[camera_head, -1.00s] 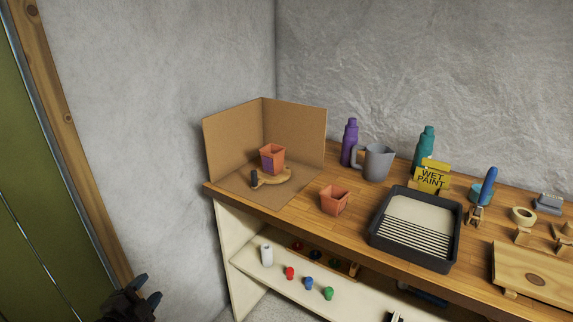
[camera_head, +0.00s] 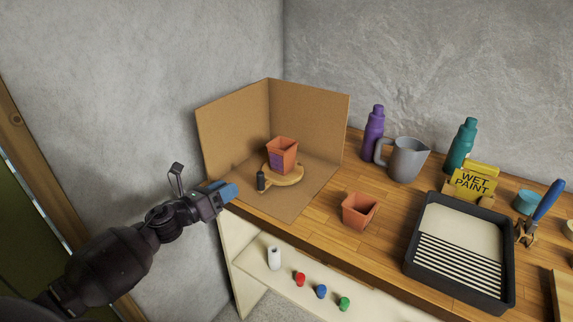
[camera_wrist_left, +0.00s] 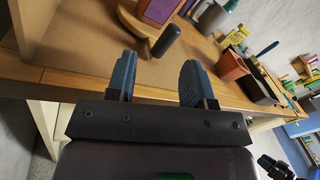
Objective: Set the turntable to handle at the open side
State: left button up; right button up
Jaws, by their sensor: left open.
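A round wooden turntable (camera_head: 287,177) stands on the floor of a cardboard corner screen (camera_head: 225,135), at the left end of the workbench. A dark upright handle (camera_head: 261,181) is on its front-left edge, towards the open front of the screen. A terracotta pot (camera_head: 283,154) with a purple patch sits on the turntable. In the left wrist view the handle (camera_wrist_left: 166,40) and turntable (camera_wrist_left: 138,22) show above the fingers. My left gripper (camera_head: 229,192) is open and empty, at the bench's left front corner, apart from the handle; its blue fingers (camera_wrist_left: 155,80) frame only the bench edge.
A second terracotta pot (camera_head: 359,210) stands on the bench right of the screen. A purple bottle (camera_head: 373,134), grey jug (camera_head: 407,160) and paint tray (camera_head: 460,250) are further right. A lower shelf (camera_head: 270,285) holds small coloured items. The cardboard walls close the back and left.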

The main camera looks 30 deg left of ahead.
aim_at(262, 177)
pick_arm(q)
jog(key=w+d+m, duration=0.1)
jog(key=w+m, duration=0.1)
jog(key=w, duration=0.1)
jog(key=w+d+m+h, duration=0.1)
jog(key=w+d, duration=0.1)
jog(key=w, duration=0.1)
jog(key=w+d+m, duration=0.2)
jog(key=w, duration=0.1)
jog(key=shift+w+d+f+m+g+h+p, duration=0.1)
jog(key=shift+w+f+m+g+h+p, duration=0.1)
jog(key=shift+w+m+g+h+p, duration=0.15)
jog(key=shift+w+d, duration=0.3)
jog(key=shift+w, duration=0.25)
pick_arm(e)
jog(key=shift+w+a+r, duration=0.2)
jog(key=shift+w+r, duration=0.4)
jog(key=shift+r, duration=0.2)
pick_arm(q)
jog(key=c, duration=0.7)
grip_shut()
pick_arm(e)
jog(key=shift+s+d+f, duration=0.15)
jog(key=shift+s+f, duration=0.15)
jog(key=shift+s, duration=0.25)
